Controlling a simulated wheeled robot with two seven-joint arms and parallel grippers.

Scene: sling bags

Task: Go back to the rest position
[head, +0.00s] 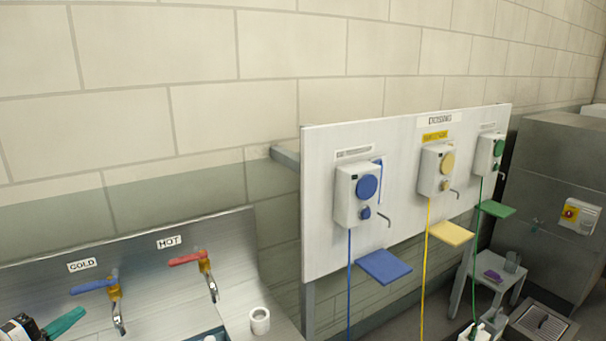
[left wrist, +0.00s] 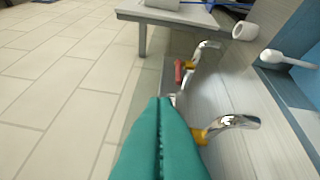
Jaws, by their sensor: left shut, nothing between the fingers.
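My left gripper (head: 66,323) is at the lower left corner of the head view, in front of the steel sink back and below the blue cold tap lever (head: 92,287). Its teal fingers (left wrist: 161,103) also fill the lower middle of the left wrist view. They are pressed together with nothing between them. A chrome tap spout (left wrist: 236,122) is just to the right of the fingers in that view; whether they touch cannot be told. My right gripper does not show.
The red hot tap lever (head: 187,259) is farther right on the sink. A white cup-like piece (head: 260,320) stands on the steel ledge. A white dosing board (head: 318,220) with blue, yellow and green units hangs on the wall. A small grey table (head: 487,278) stands at the right.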

